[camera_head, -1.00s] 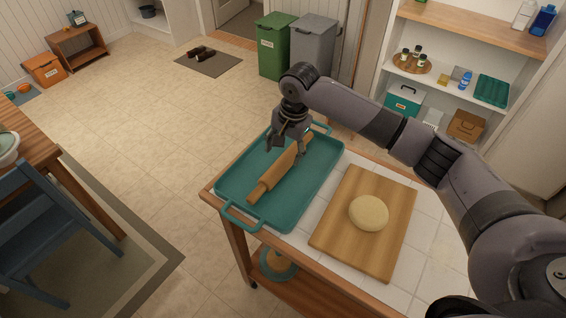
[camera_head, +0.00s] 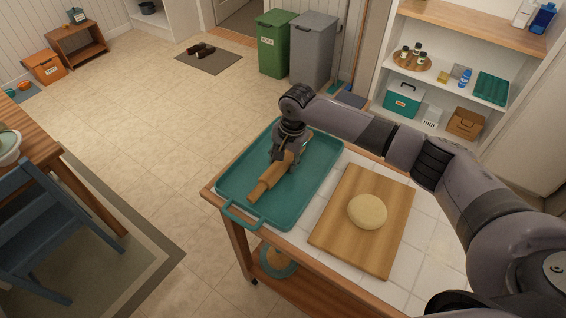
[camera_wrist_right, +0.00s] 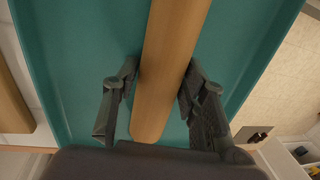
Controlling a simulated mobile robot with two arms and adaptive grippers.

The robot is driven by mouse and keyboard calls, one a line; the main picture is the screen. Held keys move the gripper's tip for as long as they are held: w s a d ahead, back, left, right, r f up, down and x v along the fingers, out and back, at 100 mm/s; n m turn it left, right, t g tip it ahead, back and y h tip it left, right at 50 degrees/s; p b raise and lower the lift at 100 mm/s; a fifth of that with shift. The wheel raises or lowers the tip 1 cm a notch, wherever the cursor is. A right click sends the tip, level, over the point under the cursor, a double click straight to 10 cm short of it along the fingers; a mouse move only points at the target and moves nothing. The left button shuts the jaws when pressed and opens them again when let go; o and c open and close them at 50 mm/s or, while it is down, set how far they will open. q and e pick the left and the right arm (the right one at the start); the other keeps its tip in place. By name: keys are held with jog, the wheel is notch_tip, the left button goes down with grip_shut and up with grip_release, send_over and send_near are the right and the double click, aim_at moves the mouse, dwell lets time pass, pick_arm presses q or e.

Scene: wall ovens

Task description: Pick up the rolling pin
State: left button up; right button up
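The wooden rolling pin (camera_head: 267,184) lies at a slant in the teal tray (camera_head: 243,206) on the tiled cart top. My right gripper (camera_head: 285,158) is down at the pin's far part and hides some of it. In the right wrist view the pin (camera_wrist_right: 168,65) runs between the two fingers of my right gripper (camera_wrist_right: 162,75). The fingertips are close against both sides of the pin, and the grip looks shut on it. The pin still appears to rest in the tray. My left gripper is not in view.
A cutting board (camera_head: 338,230) with a round of dough (camera_head: 367,212) lies right of the tray. A blue chair (camera_head: 50,225) and wooden table stand at the left. Green (camera_head: 273,45) and grey (camera_head: 312,50) bins and white shelves are behind.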

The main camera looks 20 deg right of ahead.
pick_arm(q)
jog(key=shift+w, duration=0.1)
pick_arm(e)
grip_shut()
jog(key=shift+r, duration=0.2)
